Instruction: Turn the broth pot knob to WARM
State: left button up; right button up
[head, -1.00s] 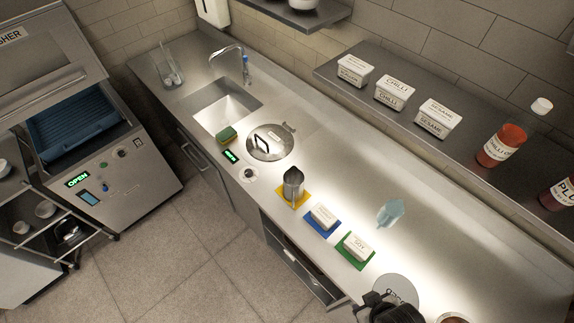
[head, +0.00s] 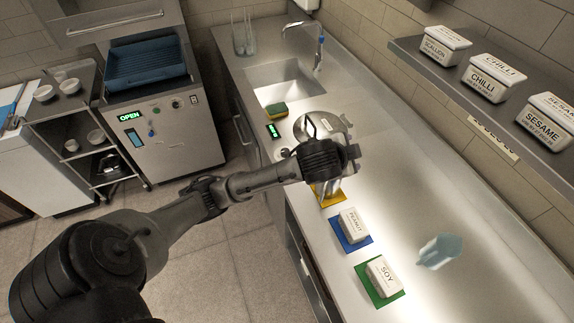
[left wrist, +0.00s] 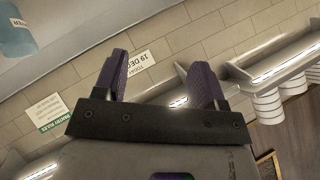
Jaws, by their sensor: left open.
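The broth pot (head: 338,122), with a metal lid and loop handle, is set in the counter in the head view, partly covered by my arm. A small knob (head: 285,152) is on the counter front beside it, below a green-lit display (head: 274,131); its setting is too small to read. My left gripper (head: 354,158) is over the counter at the near right side of the pot, apart from the knob. In the left wrist view, its two fingers (left wrist: 162,75) are spread with nothing between them. My right gripper is not shown.
A metal jug (head: 331,188) stands on a yellow mat under my wrist. Peanut (head: 353,225) and soy (head: 382,277) tubs sit on blue and green mats. A sink (head: 285,82) with a green sponge (head: 276,110) is behind. A pale blue scoop (head: 440,252) lies right.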

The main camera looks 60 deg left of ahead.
pick_arm(q)
jog(key=w+a+f+y+b, duration=0.1)
jog(key=w+a+f+b, duration=0.1)
jog(key=w+a+b, duration=0.3)
jog(key=m+g+h+b, duration=0.2)
jog(key=m+g+h, duration=0.2)
jog(key=m+g, duration=0.95)
send_over(285, 151)
notch_tip(285, 151, down, 12)
jog(key=m+t, duration=0.3)
jog(key=t, duration=0.1)
jog(key=shift+g, duration=0.25)
notch_tip(285, 151, down, 14)
jog(key=shift+r+b, duration=0.15)
jog(key=shift+b, duration=0.95)
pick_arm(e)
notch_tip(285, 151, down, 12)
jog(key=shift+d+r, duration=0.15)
